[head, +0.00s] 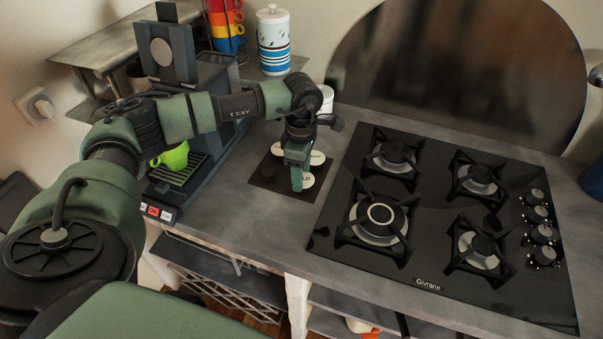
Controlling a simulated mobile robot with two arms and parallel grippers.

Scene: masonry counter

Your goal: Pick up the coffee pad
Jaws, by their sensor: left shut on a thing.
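A dark square holder (281,188) lies on the counter between the coffee machine and the hob. Pale round coffee pads (317,158) sit on it, partly hidden by my left gripper. My left gripper (298,182) comes down from above, fingers pointing at the holder. It is shut on a coffee pad (309,181), of which only a pale edge shows beside the fingers. I cannot tell whether this pad still touches the holder. My right gripper is not in view.
A dark coffee machine (188,62) with a green cup (172,157) stands behind my left arm. A black gas hob (340,222) fills the counter on the right. A striped canister (273,42) and stacked colored cups (227,28) stand at the back. Free counter (222,212) lies in front of the holder.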

